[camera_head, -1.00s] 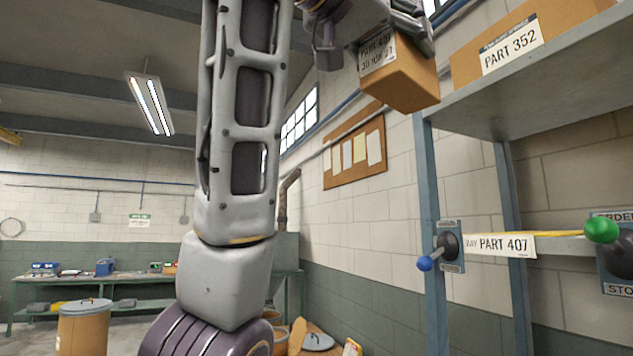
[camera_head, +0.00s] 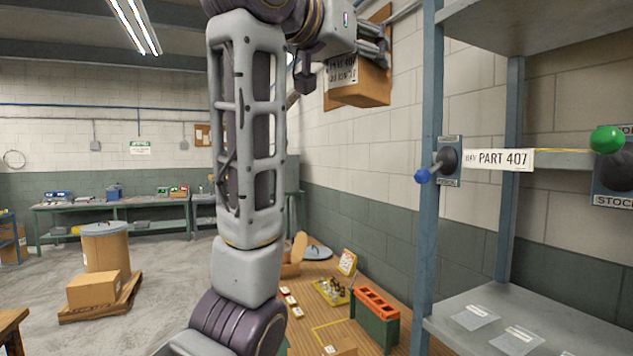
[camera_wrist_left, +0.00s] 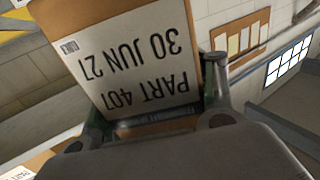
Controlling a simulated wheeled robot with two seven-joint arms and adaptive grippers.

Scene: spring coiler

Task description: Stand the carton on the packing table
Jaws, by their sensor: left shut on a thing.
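The carton (camera_head: 362,88) is a brown box with a white label, held up high in front of the wall in the head view. In the left wrist view the carton (camera_wrist_left: 150,62) fills the upper middle, and its label reads PART 407, 30 JUN 27, upside down. My left gripper (camera_head: 372,58) is shut on the carton, its fingers at the carton's top in the head view. A wooden table top (camera_head: 312,318), likely the packing table, lies far below the carton, with a yellow outline marked on it. My right gripper is not in view.
On the wooden top stand a green box with orange contents (camera_head: 376,318), a yellow tray (camera_head: 332,291) and small cards. A shelf rack (camera_head: 432,200) with levers stands at right, its visible PART 407 bay empty of cartons. A drum (camera_head: 106,248) and a palleted carton (camera_head: 94,288) are at left.

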